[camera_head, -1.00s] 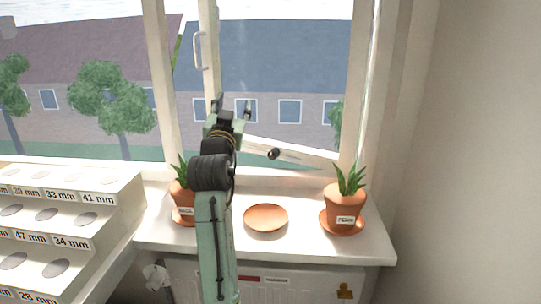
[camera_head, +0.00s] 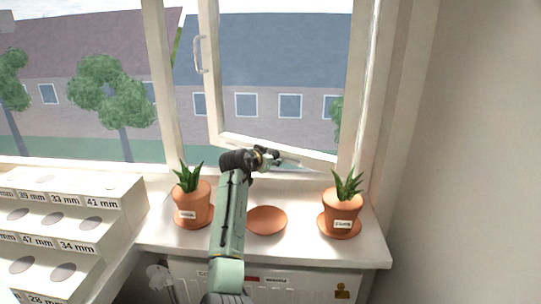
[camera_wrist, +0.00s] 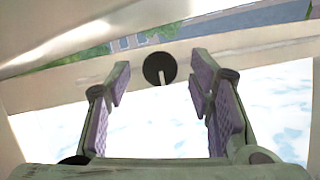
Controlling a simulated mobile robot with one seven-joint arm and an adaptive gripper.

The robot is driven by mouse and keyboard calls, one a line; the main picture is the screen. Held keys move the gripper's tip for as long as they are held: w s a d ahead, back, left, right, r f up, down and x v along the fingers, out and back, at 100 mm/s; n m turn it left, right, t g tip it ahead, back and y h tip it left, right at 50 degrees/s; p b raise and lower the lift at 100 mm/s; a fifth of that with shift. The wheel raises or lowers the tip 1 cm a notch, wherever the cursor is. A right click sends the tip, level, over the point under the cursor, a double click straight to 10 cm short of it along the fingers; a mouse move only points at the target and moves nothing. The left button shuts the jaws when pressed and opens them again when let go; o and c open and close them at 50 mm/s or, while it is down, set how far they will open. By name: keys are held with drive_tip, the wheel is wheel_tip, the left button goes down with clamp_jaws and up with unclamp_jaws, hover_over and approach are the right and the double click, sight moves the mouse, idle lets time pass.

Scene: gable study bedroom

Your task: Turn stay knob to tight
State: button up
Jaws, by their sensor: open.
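The stay knob (camera_wrist: 160,68) is a round black disc with a pale line running from its middle to its lower edge. In the wrist view it lies beyond my fingertips, centred between them, and the fingers do not appear to touch it. My gripper (camera_wrist: 158,90) is open and empty, with one purple-padded finger on each side. In the head view my gripper (camera_head: 268,157) is at the lower rail of the open window sash, by the window stay (camera_head: 302,157). There my gripper largely hides the knob. I see no tight mark.
On the sill stand a left potted plant (camera_head: 192,204), an empty terracotta saucer (camera_head: 267,220) and a right potted plant (camera_head: 343,215). A stepped white rack (camera_head: 95,225) with size labels is at left. The window sash (camera_head: 212,80) stands open.

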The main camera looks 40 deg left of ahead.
drive_tip(key=shift+w+a+f, duration=0.15)
drive_tip(key=shift+w+f, duration=0.1)
drive_tip(key=shift+w, duration=0.3)
drive_tip(key=shift+c, duration=0.4)
